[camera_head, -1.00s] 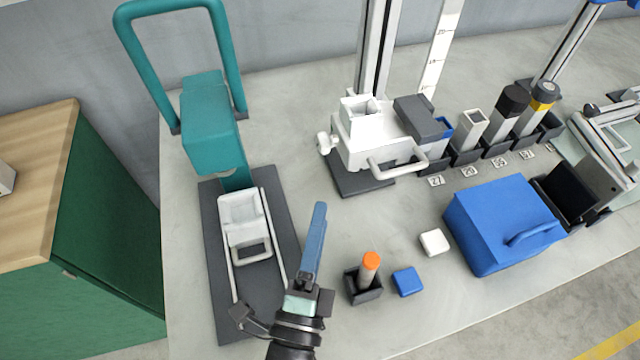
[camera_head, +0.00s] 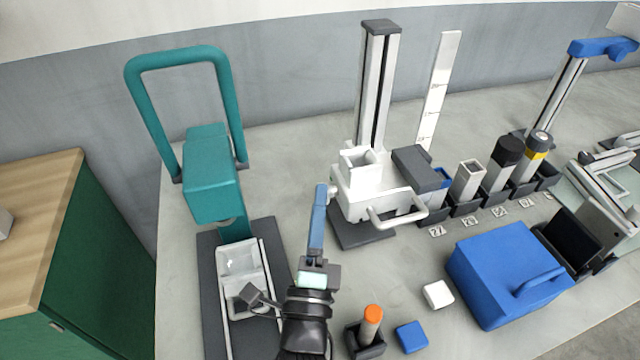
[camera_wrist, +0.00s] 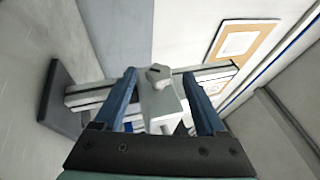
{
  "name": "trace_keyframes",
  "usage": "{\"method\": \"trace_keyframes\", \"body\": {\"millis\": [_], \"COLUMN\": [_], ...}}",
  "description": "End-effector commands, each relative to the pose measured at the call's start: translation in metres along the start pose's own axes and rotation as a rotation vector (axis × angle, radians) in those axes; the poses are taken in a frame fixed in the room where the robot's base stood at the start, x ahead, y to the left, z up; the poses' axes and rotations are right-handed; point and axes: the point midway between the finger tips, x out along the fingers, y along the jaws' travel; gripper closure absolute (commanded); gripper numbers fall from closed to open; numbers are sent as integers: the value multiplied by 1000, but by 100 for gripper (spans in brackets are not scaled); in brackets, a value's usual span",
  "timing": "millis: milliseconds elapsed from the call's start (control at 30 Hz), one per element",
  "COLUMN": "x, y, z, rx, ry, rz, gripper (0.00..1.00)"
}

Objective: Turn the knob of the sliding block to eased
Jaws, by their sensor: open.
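The sliding block (camera_head: 372,203) is a white body on an upright grey column (camera_head: 378,90), with a bar handle at its front. Its knob is a small pale lobed piece on the block's left side; in the wrist view the knob (camera_wrist: 158,76) shows between my two blue fingers, beyond their tips. No setting marks on it are readable. My gripper (camera_head: 320,190) is open and empty, just left of the block. In the wrist view my gripper (camera_wrist: 166,78) has its fingers on either side of the knob and block; contact cannot be told.
A teal press-like device (camera_head: 210,175) stands on the left. A blue box with a handle (camera_head: 510,275), a white tile (camera_head: 438,294), a blue tile (camera_head: 411,337) and an orange-topped cylinder (camera_head: 371,322) are at the front. Dark holders with cylinders stand at the right.

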Motion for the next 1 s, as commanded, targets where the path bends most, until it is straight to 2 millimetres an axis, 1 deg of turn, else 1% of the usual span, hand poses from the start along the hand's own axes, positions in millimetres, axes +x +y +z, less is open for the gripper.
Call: {"method": "trace_keyframes", "body": {"millis": [33, 200, 367, 633, 767, 800, 867, 900, 967, 1000], "x": [9, 24, 29, 29, 29, 29, 29, 29, 29, 29], "y": [-4, -3, -1, 0, 0, 0, 0, 0, 0, 0], "z": [-2, 0, 0, 0, 0, 0, 0, 0, 0, 0], "rx": [-6, -2, -2, -1, -1, -1, -1, -1, -1, -1], "ry": [2, -1, 0, 0, 0, 0, 0, 0, 0, 0], "rz": [-1, -2, 0, 1, 0, 0, 0, 0, 0, 0], "gripper": [27, 27, 27, 27, 50, 57, 68, 75, 86, 93]}}
